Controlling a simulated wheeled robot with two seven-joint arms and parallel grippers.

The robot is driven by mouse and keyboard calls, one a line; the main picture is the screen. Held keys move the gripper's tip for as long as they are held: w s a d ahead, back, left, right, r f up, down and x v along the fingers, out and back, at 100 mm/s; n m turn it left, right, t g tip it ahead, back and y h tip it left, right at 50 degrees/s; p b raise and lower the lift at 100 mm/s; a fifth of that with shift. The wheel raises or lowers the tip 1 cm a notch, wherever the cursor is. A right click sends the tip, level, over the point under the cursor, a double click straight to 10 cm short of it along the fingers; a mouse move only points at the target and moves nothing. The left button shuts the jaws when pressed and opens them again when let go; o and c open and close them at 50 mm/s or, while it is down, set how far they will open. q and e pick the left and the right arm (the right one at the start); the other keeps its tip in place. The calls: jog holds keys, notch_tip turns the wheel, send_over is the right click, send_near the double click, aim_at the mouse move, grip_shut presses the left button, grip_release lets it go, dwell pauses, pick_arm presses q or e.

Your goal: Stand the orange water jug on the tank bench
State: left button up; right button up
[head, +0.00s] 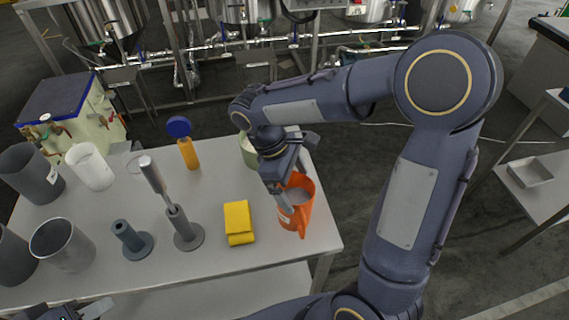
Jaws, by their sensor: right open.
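The orange water jug (307,189) stands upright near the right edge of a light grey table (185,262). Its open top faces up and an orange handle shows on its front side. My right gripper (292,183) reaches down over the jug from above, with its fingers apart at the jug's rim. The gripper hides part of the rim, and I cannot tell whether a finger touches it. My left gripper (88,311) is only partly in view at the bottom left edge, away from the jug. I cannot tell which surface is the tank bench.
A folded yellow cloth (239,222) lies left of the jug, and a pale green container (249,151) stands behind it. Grey stands (183,232), an orange tool with a blue disc (186,150) and several grey cups fill the left. Another bench with a metal tray (529,172) is at right.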

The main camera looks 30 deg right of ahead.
jog(key=v, duration=0.7)
jog(key=s+d+m+t+y, duration=0.1)
jog(key=s+m+t+y, duration=0.6)
jog(key=s, duration=0.7)
jog(key=m+t, duration=0.2)
jog(key=m, duration=0.2)
jog(key=shift+d+f, duration=0.15)
jog(key=shift+f, duration=0.2)
jog(key=shift+s, duration=0.1)
